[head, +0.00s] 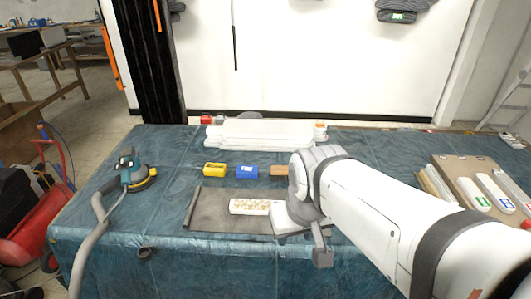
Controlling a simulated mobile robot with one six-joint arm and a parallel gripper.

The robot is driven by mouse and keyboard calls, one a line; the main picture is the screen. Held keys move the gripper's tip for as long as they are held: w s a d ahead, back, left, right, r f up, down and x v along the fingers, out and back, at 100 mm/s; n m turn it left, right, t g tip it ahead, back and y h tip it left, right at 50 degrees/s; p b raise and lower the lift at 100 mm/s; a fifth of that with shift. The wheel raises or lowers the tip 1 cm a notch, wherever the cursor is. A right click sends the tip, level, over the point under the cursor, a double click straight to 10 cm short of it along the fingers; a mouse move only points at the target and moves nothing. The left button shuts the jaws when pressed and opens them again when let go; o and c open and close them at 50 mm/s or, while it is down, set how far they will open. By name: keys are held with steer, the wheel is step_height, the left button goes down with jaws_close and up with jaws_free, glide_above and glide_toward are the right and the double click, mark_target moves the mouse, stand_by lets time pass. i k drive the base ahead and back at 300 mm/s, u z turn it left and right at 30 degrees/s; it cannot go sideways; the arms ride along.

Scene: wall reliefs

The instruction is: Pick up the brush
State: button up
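I cannot pick out a brush for certain in the head view. A small orange-brown block (279,170), partly covered by my arm, lies at the right end of a row; it may be the brush, but it is too small to tell. My gripper (321,256) hangs at the end of my white arm, over the right part of a dark grey mat (210,217). Its fingers are mostly hidden by the arm, so I cannot see whether they are open or hold anything. A pale speckled piece (250,206) lies on the mat, just left of the gripper.
A yellow block (214,169) and a blue block (247,172) lie behind the mat. White rolls (262,133) are stacked at the back. A sander (131,170) with a grey hose stands left. A board with lettered white pieces (470,190) lies right.

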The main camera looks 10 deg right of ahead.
mark_target(279, 173)
steer(key=u, duration=0.8)
steer(key=k, duration=1.05)
steer(key=z, duration=0.8)
steer(key=i, duration=1)
